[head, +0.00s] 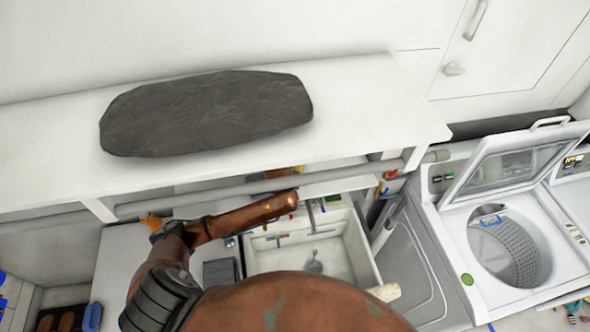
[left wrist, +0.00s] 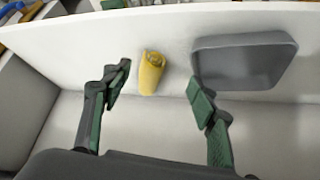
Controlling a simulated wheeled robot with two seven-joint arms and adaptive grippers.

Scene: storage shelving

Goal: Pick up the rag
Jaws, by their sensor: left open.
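A rolled yellow cloth, the rag (left wrist: 151,73), rests on a white surface in the left wrist view. My left gripper (left wrist: 159,78) is open, with its green-and-black fingers apart on either side of the rag in the picture. No contact with the rag shows. In the head view, my brown arm bends below the upper shelf, and I cannot make out the fingers there. A small orange-yellow item (head: 151,220) shows beside the arm; I cannot tell whether it is the rag. My right gripper is not in view.
A grey box (left wrist: 245,58) sits right of the rag. In the head view, an upper shelf (head: 360,110) holds a dark bundle (head: 205,112) and overhangs the arm. A sink (head: 352,240) and an open washing machine (head: 455,250) stand to the right.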

